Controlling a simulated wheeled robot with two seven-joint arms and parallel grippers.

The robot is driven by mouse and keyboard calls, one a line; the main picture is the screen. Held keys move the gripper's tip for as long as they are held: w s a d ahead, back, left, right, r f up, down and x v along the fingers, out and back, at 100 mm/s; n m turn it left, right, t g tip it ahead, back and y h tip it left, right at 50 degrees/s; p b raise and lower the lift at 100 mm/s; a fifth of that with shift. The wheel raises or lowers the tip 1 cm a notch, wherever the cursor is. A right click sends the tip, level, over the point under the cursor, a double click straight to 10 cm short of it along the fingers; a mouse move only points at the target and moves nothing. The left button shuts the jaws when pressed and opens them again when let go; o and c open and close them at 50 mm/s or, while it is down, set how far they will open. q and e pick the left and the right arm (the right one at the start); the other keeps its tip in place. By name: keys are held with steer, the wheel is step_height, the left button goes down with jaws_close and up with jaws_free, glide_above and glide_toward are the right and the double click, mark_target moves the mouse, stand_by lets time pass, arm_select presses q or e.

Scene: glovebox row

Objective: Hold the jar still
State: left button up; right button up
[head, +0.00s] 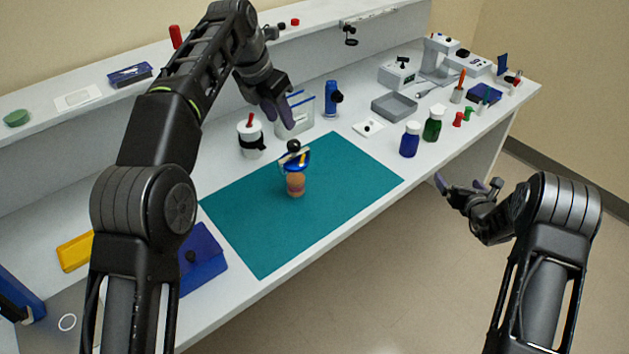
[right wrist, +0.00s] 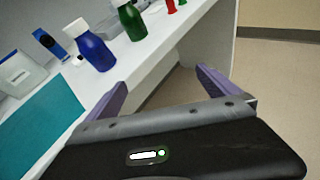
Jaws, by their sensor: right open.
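A small orange-brown jar (head: 296,185) stands upright on the teal mat (head: 245,225) in the head view. A blue piece (head: 297,163) with a yellow-white strip and a black knob shows at the jar's top; I cannot tell whether it is attached. My left gripper (head: 279,114) points down above and behind the jar, apart from it; its finger gap is unclear. My right gripper (head: 467,184) is open and empty beyond the bench's front edge, well right of the jar. In the right wrist view its purple fingers (right wrist: 160,88) stand wide apart, and the jar is out of sight.
A blue bottle (head: 409,142) and a green bottle (head: 433,125) stand right of the mat. A white black-banded container (head: 250,138) and a clear box (head: 297,112) stand behind it. A grey tray (head: 394,107) lies farther right.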

mark_target(295, 165)
steer(key=a+r+n+y, duration=0.1)
steer(key=a+y, duration=0.1)
steer(key=a, duration=0.6)
steer(key=a+r+n+y, duration=0.1)
steer(key=a+n+y, duration=0.1)
steer(key=a, duration=0.6)
steer(key=a+r+n+t+y, duration=0.1)
steer(key=a+n+y, duration=0.1)
steer(key=a, duration=0.6)
steer(key=shift+w+r, duration=0.35)
steer(key=shift+r, duration=0.05)
steer(key=s+a+r+n+y, duration=0.1)
steer(key=s+a+y, duration=0.1)
steer(key=a, duration=0.3)
steer(key=s+a+r+n+y, duration=0.2)
steer(key=a, duration=0.4)
steer(key=s+a+r+n+y, duration=0.2)
steer(key=a, duration=0.4)
steer(key=shift+a, duration=0.25)
steer(key=shift+w, duration=0.1)
steer(key=shift+x, duration=3.85)
steer(key=shift+f, duration=0.15)
steer(key=shift+c, duration=0.2)
steer(key=c, duration=1.7)
steer(key=shift+o, duration=0.2)
